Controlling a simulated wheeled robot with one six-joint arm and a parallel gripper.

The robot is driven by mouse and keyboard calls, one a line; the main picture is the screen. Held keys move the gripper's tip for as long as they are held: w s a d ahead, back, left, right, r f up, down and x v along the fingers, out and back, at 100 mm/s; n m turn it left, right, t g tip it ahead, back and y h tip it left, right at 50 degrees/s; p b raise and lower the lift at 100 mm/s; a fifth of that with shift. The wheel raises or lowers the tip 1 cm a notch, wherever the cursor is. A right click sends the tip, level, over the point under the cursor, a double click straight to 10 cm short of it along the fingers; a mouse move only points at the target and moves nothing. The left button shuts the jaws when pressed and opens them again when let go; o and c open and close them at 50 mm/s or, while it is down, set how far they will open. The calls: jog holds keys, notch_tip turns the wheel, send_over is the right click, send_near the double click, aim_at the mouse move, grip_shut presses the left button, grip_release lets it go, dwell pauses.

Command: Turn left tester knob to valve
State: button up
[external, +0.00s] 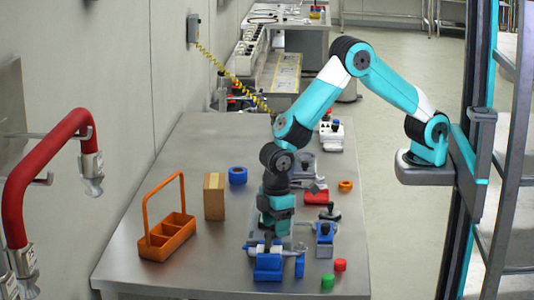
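My gripper (270,243) points straight down near the front middle of the steel table. It is at or just above a blue device with grey metal parts (268,268); I cannot tell whether they touch. The fingers are too small and too hidden to show whether they are open or shut. A smaller blue and grey device with a black top (325,238) stands just to the right. No label or marking is readable, so I cannot tell which device is the left tester, and its knob is not clearly visible.
On the table (190,275) stand an orange caddy (168,238), a wooden block (214,196), a blue ring (238,176), a red block (316,197) and an orange ring (345,185). Small green (327,282) and red (340,265) pieces lie front right. The front left is clear.

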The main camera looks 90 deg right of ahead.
notch_tip(320, 180, up, 18)
jog(key=b, duration=0.2)
jog(key=shift+f, duration=0.25)
jog(key=s+d+y, duration=0.2)
jog(key=s+d, duration=0.3)
jog(key=s, duration=0.7)
jog(key=s+d+y, duration=0.2)
jog(key=s+d, duration=0.3)
jog(key=s, duration=0.7)
jog(key=shift+r+n, duration=0.2)
jog(key=shift+n, duration=0.1)
